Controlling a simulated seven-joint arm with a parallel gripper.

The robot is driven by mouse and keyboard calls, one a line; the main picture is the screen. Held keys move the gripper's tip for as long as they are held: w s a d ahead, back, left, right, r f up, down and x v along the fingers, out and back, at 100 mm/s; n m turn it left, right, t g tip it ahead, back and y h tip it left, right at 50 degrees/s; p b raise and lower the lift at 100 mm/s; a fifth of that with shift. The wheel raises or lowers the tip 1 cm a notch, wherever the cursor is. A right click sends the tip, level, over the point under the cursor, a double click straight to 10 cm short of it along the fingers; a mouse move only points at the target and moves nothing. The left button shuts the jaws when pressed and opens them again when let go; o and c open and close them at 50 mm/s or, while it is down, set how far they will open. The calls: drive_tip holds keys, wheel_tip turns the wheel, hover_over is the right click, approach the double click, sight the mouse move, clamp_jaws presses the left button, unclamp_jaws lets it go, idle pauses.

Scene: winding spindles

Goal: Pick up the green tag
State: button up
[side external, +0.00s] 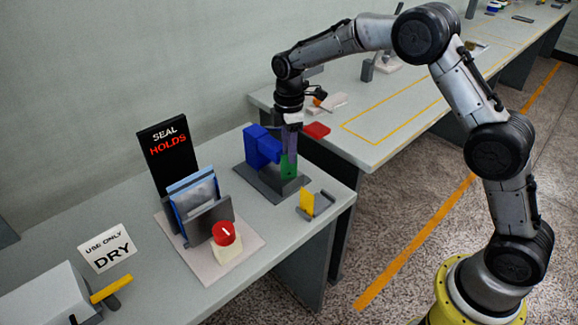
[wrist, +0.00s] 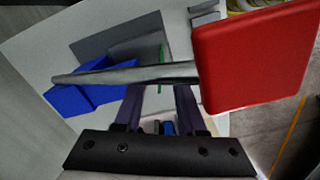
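The green tag (side external: 289,166) stands upright on a dark grey base (side external: 266,189), beside a blue block (side external: 262,147). In the wrist view the tag (wrist: 162,54) is a thin green strip seen nearly edge-on. My gripper (side external: 290,152) points down directly over the tag, its purple fingers reaching to about the tag's upper part. In the wrist view the fingers of my gripper (wrist: 158,90) are apart, with the tag lined up between them. A grey bar (wrist: 125,75) crosses in front of the fingertips, so contact with the tag cannot be seen.
A red piece (side external: 317,130) lies right of my gripper; a red slab (wrist: 254,55) fills the wrist view's right.

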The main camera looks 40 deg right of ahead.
sight(289, 166)
drive_tip(key=shift+f, duration=1.3)
clamp_jaws()
